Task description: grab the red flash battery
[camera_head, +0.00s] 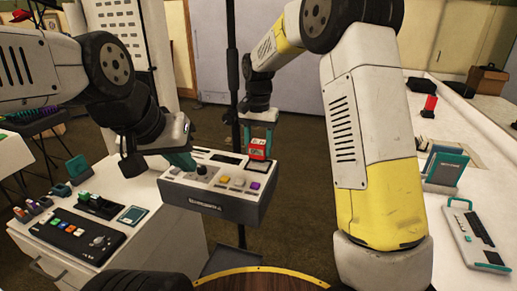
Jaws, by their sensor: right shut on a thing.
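A small red block (258,153) with a pale face, which looks like the red flash battery, is between the teal fingers of my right gripper (259,143). The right gripper is shut on it, just above the back right corner of a grey control box. My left gripper (185,162) points down at the left part of the control box (232,208), by a dark knob. Its fingertips are partly hidden, so I cannot tell whether they grip anything.
A white cabinet at left (140,240) carries a dark button panel (75,238) and several small devices. A white counter at right (455,130) holds a red item on a black base (429,106), a teal-framed stand (445,166) and a keypad device (474,238). A dark pole (232,70) stands behind the control box.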

